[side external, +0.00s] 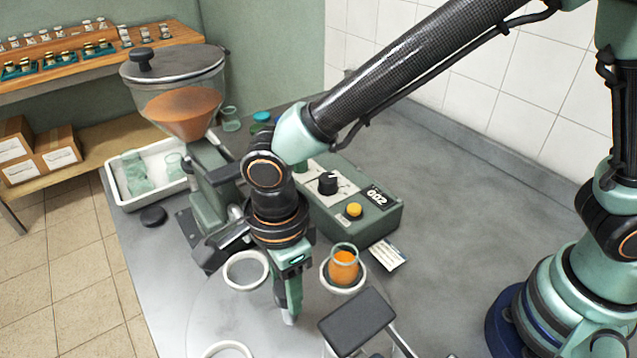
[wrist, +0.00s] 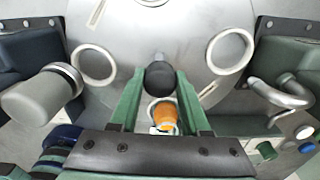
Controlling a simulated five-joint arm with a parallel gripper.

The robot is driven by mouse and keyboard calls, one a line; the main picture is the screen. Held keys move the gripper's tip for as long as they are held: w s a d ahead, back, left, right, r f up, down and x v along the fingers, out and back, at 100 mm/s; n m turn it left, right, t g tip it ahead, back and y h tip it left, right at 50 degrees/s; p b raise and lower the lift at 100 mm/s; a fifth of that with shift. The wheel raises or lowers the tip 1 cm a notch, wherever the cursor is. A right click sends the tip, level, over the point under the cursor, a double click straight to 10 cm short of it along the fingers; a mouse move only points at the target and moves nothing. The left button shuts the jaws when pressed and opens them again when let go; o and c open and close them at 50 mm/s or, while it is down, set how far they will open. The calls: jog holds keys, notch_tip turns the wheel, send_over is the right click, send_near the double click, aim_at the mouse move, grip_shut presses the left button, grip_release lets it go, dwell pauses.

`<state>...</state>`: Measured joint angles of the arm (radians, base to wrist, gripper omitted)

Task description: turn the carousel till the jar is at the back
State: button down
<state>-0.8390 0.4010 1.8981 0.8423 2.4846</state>
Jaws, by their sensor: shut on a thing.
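The carousel is a grey metal disc (side external: 225,312) with white rings on it; it also fills the upper wrist view (wrist: 160,30). The jar (side external: 343,268), clear glass with orange contents, stands upright in a white ring right of my gripper in the side view. In the wrist view the jar (wrist: 166,116) shows between my fingers, below the knob. My gripper (side external: 290,316), fingers down over the disc, is shut on a dark round knob (wrist: 159,77). The knob is hidden in the side view.
Empty rings (side external: 246,270) (wrist: 92,65) sit on the disc. Behind it stand a hopper of orange stuff (side external: 182,108) and a green control box (side external: 352,205). A white tray with glass jars (side external: 118,182) is at left. A dark flat plate (side external: 356,319) is near the front.

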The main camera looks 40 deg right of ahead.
jog(key=shift+r+m, duration=0.1)
jog(key=shift+m, duration=0.6)
jog(key=shift+c, duration=1.9)
grip_release()
notch_tip(320, 180, up, 12)
